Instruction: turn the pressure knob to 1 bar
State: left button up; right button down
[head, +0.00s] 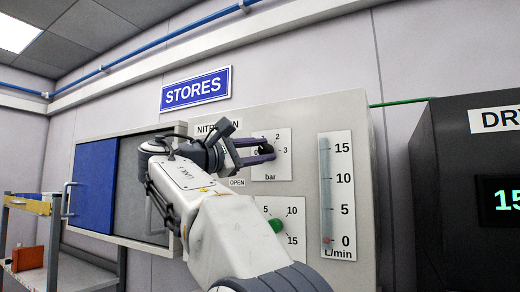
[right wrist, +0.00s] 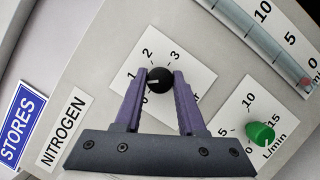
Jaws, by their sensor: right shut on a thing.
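The black pressure knob (head: 266,149) sits on a white dial plate (head: 271,172) marked 0 to 3 bar, on the grey nitrogen panel. In the right wrist view, the knob (right wrist: 159,78) carries a small white mark on its left side, which seems to point between 0 and 1. My right gripper (head: 268,151) is at the knob; in the right wrist view its purple fingers (right wrist: 160,82) are shut on the knob from both sides. The fingers cover part of the scale. My left gripper is not in view.
A green knob (head: 277,226) on a second dial sits below. A flow tube (head: 325,190) stands to its right. A blue sliding door (head: 95,186) is at left, near a cart (head: 27,207). A dark dryer box (head: 470,240) is at far right.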

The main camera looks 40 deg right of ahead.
jog(key=shift+m+g+y+p, duration=0.3)
jog(key=shift+m+y+p, duration=0.1)
jog(key=shift+m, duration=0.8)
jog(key=c, duration=0.5)
grip_release()
jog(key=shift+s, duration=0.1)
jog(key=shift+a, duration=0.25)
jog(key=a+f+b, duration=0.1)
jog(key=a, duration=0.9)
jog(key=shift+f+b, duration=0.15)
jog(key=shift+b, duration=0.25)
